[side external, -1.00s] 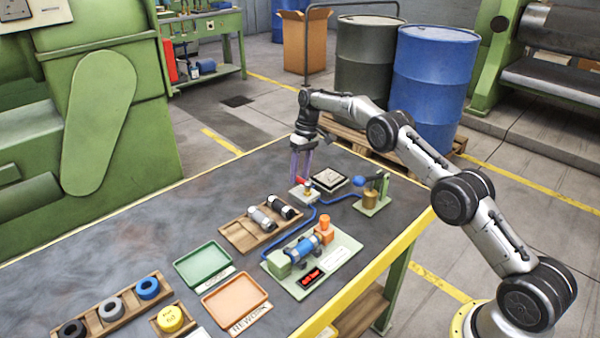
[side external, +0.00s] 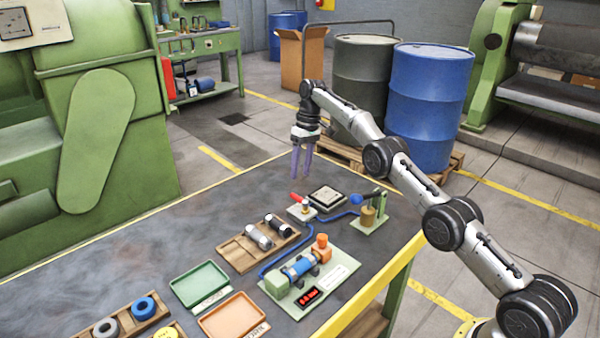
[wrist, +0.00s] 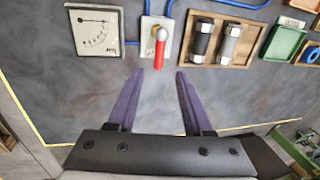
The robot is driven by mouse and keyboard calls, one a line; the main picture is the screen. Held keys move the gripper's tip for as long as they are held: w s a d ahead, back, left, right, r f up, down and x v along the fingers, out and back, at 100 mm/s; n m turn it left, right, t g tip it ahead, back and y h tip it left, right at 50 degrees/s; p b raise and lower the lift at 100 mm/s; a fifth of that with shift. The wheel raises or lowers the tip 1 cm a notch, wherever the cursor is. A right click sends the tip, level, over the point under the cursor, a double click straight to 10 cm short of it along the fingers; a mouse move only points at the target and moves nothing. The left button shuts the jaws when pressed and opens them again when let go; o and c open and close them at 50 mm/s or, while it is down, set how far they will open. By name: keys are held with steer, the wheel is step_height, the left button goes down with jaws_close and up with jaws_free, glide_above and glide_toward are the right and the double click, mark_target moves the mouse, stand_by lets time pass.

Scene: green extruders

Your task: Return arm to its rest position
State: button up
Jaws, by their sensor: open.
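My gripper (side external: 301,174) is open and empty above the far part of the bench, with its purple fingers pointing down. A gap shows between the fingertips and the small valve block (side external: 301,210) with a red handle (side external: 297,198). In the wrist view my gripper (wrist: 159,74) has its two fingers well apart with bare bench between them. The red handle (wrist: 160,50) is ahead of the fingertips and not between them.
A dial gauge plate (side external: 327,197) lies beside the valve. A wooden tray (side external: 236,251) holds two cylinders. A fixture with a blue cylinder (side external: 298,267), a green tray (side external: 199,284) and an orange tray (side external: 233,316) are nearer. Drums (side external: 430,105) stand behind the bench.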

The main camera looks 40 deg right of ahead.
steer(key=s+a+r+n+t, duration=0.1)
steer(key=s+a+r, duration=0.15)
steer(key=r, duration=0.85)
steer(key=s+a+r+t, duration=0.1)
steer(key=s+a+r, duration=0.15)
steer(key=r, duration=0.85)
steer(key=s+a+r+t+h, duration=0.15)
steer(key=s+a+r, duration=0.35)
steer(key=s+r, duration=0.65)
steer(key=s+a+f+t, duration=0.1)
steer(key=s+f, duration=0.1)
steer(key=s, duration=0.8)
steer(key=s+a+f+t, duration=0.1)
steer(key=s+f, duration=0.1)
steer(key=s, duration=0.8)
steer(key=s+f, duration=0.4)
steer(key=f, duration=0.4)
steer(key=s+f+m, duration=0.1)
steer(key=s+f, duration=0.4)
steer(key=f, duration=0.3)
steer(key=shift+s+d+f+h, duration=0.15)
steer(key=shift+s+d+h, duration=0.15)
steer(key=shift+h, duration=0.05)
